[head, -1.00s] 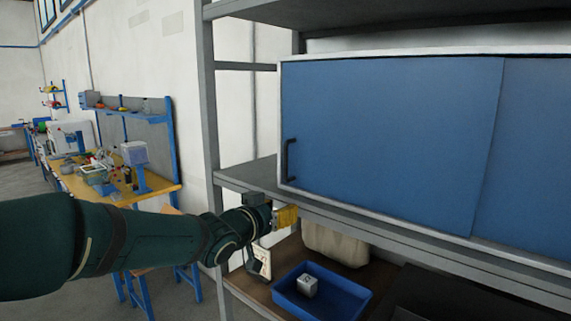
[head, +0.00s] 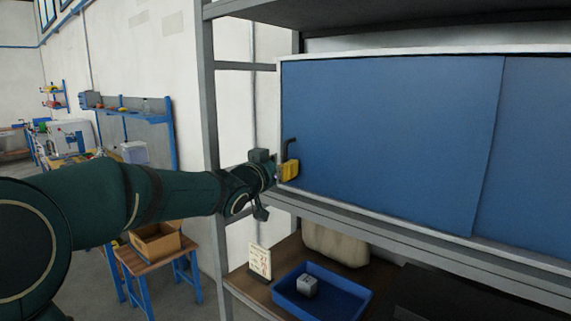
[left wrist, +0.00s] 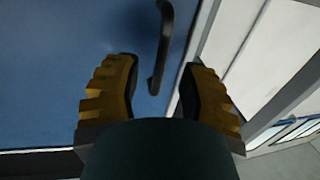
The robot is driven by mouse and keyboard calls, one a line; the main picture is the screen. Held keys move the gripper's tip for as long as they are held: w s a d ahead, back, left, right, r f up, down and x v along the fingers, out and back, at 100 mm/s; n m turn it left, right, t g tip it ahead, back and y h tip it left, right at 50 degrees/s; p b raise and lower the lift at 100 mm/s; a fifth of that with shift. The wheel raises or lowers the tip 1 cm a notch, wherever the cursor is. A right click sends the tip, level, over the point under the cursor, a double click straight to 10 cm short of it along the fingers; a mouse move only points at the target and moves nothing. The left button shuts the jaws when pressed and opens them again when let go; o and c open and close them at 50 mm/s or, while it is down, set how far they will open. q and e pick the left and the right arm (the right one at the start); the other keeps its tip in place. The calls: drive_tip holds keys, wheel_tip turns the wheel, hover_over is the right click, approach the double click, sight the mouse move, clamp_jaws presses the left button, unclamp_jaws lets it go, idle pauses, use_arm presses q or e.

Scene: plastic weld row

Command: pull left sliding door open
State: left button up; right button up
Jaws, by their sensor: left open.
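The left sliding door (head: 390,130) is a blue panel in a white-framed cabinet on the grey shelf, and it is closed. Its dark bar handle (head: 290,145) is at the door's left edge, its lower part hidden by my left gripper (head: 287,170). In the left wrist view the handle (left wrist: 162,50) stands ahead of and between the yellow fingers of my left gripper (left wrist: 158,85). The gripper is open, with space on both sides of the handle. The blue door (left wrist: 60,50) fills the left of that view. My right gripper is not in view.
The right blue door (head: 540,150) adjoins at the right. On the lower shelf are a blue tray (head: 345,306) with a grey block (head: 307,286) and a white sign (head: 260,261). A shelf post (head: 209,100) stands left of the cabinet. A wooden stool (head: 150,257) holds a cardboard box (head: 156,240).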

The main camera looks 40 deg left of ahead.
use_arm(q)
drive_tip(key=shift+w+a, duration=0.15)
drive_tip(key=shift+w, duration=0.6)
drive_tip(key=shift+w+a, duration=0.1)
drive_tip(key=shift+w, duration=0.65)
clamp_jaws()
